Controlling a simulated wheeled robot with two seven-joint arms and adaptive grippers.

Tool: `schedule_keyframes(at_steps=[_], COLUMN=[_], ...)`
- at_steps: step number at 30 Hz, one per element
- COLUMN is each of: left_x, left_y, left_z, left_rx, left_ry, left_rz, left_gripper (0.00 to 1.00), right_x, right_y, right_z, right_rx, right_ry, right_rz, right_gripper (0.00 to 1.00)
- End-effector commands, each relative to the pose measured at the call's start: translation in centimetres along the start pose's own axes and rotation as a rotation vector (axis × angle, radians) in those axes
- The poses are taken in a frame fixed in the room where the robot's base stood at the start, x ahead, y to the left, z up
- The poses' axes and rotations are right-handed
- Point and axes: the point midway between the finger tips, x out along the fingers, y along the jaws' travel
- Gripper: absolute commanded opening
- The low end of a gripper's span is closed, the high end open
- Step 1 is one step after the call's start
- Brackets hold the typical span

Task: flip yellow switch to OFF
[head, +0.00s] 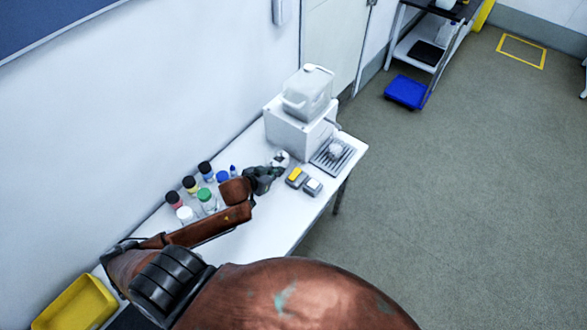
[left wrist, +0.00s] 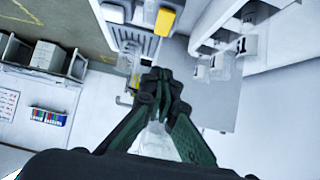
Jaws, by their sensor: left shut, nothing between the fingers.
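The yellow switch (head: 295,176) sits on a small grey box on the white table, left of a similar box with a white top (head: 313,187). My left gripper (head: 277,172) is just left of the yellow switch, apart from it in the picture. Its fingers are shut with nothing between them, as the left wrist view (left wrist: 163,80) also shows. A yellow block (left wrist: 165,20) near the top of that view looks like the switch, beyond the fingertips. I cannot tell which way the switch is set. My right gripper is not in view.
The white table (head: 345,150) holds several capped bottles (head: 207,200) beside my left arm. A white machine (head: 295,130) with a jug (head: 308,92) on top stands at the back, beside a slotted tray (head: 333,158). A yellow bin (head: 78,303) is at lower left.

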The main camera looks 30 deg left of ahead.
Motion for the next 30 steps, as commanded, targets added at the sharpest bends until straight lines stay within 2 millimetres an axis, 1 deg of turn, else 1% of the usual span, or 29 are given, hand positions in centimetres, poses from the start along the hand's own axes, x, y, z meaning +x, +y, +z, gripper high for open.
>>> schedule_keyframes(at_steps=[1,5,7,11,14,18,22,24,30], left_x=[0.0,0.3,0.8,2.6,4.7,7.6,10.2,11.0,12.4], left_y=[0.0,0.0,-0.1,-0.1,-0.2,-0.1,-0.1,-0.1,-0.1], left_z=[0.0,0.0,0.0,0.0,-0.1,0.0,0.0,1.1,2.5], left_rx=[0.000,-0.001,-0.001,-0.002,-0.002,-0.002,-0.002,-0.003,-0.003], left_ry=[0.000,0.000,0.001,0.001,0.002,0.001,0.002,-0.003,0.000], left_rz=[0.000,-0.001,-0.001,-0.002,-0.003,-0.002,-0.002,-0.002,-0.002], left_gripper=[0.00,0.00,0.00,0.00,0.00,0.00,0.00,0.00,0.00], right_x=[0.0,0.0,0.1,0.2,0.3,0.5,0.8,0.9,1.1], right_y=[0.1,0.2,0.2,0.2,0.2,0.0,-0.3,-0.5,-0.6], right_z=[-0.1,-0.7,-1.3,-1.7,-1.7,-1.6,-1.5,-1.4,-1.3], right_rx=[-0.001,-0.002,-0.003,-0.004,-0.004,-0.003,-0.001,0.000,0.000], right_ry=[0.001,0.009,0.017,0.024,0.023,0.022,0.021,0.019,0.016], right_rz=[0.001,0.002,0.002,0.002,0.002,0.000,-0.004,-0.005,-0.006], right_gripper=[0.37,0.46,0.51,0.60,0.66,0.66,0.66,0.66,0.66])
